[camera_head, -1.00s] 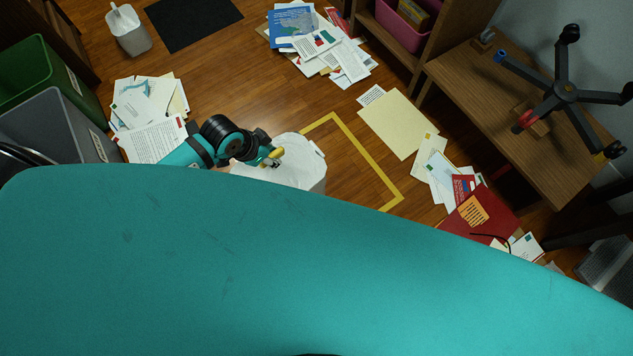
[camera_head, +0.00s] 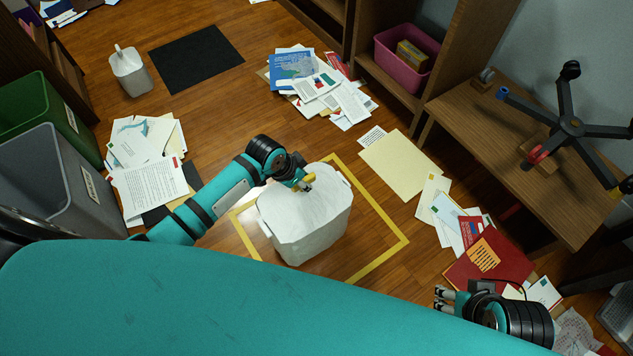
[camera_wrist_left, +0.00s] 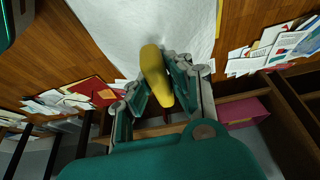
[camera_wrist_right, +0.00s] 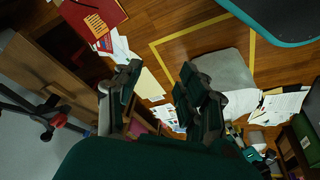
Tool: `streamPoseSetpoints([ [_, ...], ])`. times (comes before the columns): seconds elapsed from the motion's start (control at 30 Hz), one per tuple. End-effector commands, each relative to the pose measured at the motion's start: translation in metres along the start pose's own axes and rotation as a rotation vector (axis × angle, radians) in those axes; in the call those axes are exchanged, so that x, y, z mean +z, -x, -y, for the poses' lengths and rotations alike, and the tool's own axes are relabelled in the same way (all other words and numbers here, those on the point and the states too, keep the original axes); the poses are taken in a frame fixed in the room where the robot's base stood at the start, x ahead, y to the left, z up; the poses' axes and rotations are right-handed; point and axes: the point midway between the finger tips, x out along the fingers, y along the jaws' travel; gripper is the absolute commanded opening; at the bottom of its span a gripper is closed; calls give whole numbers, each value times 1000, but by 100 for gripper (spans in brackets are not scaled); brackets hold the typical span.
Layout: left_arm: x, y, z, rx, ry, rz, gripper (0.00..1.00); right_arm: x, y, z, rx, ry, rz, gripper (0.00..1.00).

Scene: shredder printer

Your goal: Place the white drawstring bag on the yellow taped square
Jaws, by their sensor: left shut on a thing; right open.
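The white drawstring bag (camera_head: 310,220) looks upright, inside the outline of the yellow taped square (camera_head: 373,202). It hides part of the tape, and I cannot tell whether its base touches the floor. My left gripper (camera_head: 303,183) is over the top of the bag, shut on its yellow tie (camera_wrist_left: 157,76). The white bag (camera_wrist_left: 150,25) fills the top middle of the left wrist view. My right gripper (camera_head: 442,298) is open and empty at the lower right, apart from the bag. The right wrist view shows the bag (camera_wrist_right: 224,68) from the side, within the tape.
Loose papers (camera_head: 145,165) lie on the left by a grey bin (camera_head: 60,180) and a green bin (camera_head: 45,110). More papers (camera_head: 320,85) lie behind the square. A cream folder (camera_head: 400,163) and a red folder (camera_head: 490,258) lie to its right. An overturned chair base (camera_head: 570,125) is at right.

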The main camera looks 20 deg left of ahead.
Motion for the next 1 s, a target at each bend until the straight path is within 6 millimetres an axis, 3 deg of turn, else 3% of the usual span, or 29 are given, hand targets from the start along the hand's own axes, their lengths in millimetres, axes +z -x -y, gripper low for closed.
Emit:
streamPoseSetpoints([
  [0.2, -26, -14, 2, -1, 0, -3, 0, 3, -11, 0, 0, 0, 2, 40],
  [0.63, -41, -23, 2, -1, 0, -1, 0, 5, -17, 1, 0, 0, 0, 40],
  [0.83, -39, -27, 2, -1, 0, -2, 0, -9, -19, 2, -2, 2, -66, 40],
  [1.0, -35, -36, 2, -1, 1, -2, 0, -35, -21, 5, -9, 6, -177, 40],
])
